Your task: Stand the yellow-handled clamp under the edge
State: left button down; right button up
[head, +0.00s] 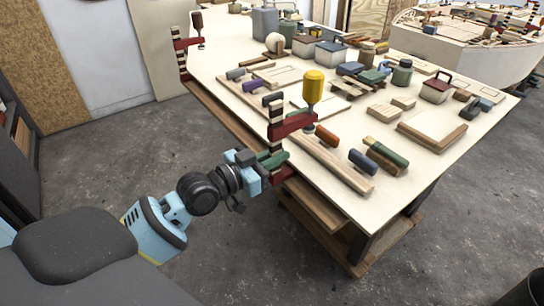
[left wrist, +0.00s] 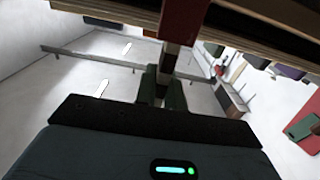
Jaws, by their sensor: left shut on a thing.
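The yellow-handled clamp (head: 313,88) stands upright at the table's near left edge. Its yellow handle is on top, its red arm (head: 293,124) reaches over the table top, and its striped bar (head: 275,112) runs down outside the edge. A dark red part shows low by the gripper, partly hidden. My left gripper (head: 268,162), with green fingers, is shut on the bar low down beside the edge. In the left wrist view the bar (left wrist: 170,58) stands between the fingers (left wrist: 162,90), with a red part above. I cannot tell whether the clamp touches the table. My right gripper is out of view.
The work table (head: 235,65) carries blocks, tools, jars and boxes; a long wooden strip (head: 335,165) lies near the clamp. Another red clamp (head: 182,45) with a brown handle sits at the far left edge. A shelf (head: 325,215) runs below the top. Floor at left is clear.

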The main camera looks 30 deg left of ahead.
pick_arm(q)
jog(key=shift+x, duration=1.4)
jog(key=shift+r, duration=0.15)
jog(key=c, duration=1.5)
grip_release()
jog(key=shift+o, duration=0.5)
